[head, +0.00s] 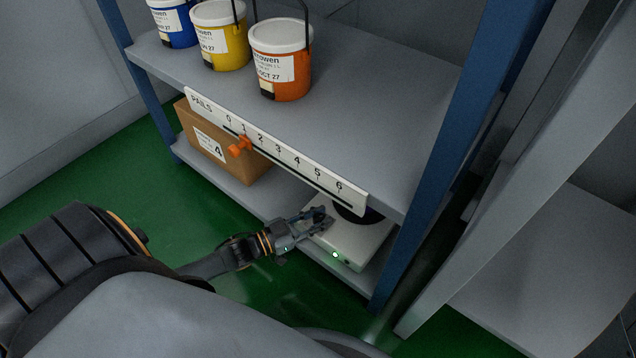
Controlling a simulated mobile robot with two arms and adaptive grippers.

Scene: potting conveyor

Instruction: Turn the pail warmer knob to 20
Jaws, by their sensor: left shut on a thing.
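The pail warmer (350,242) is a white box on the lower shelf, with a dark round plate (358,214) on top and a lit green lamp (335,254) on its front. My left gripper (322,222) is at the left end of the warmer, its fingers shut on the warmer knob. The knob is hidden by the fingers, and its setting cannot be read. My right gripper is not in view.
A blue-posted rack (440,150) has blue, yellow and orange (283,75) pails on its upper shelf. A numbered strip (300,165) with an orange slider (240,146) runs along that shelf's edge, above the warmer. A cardboard box (215,150) stands left on the lower shelf.

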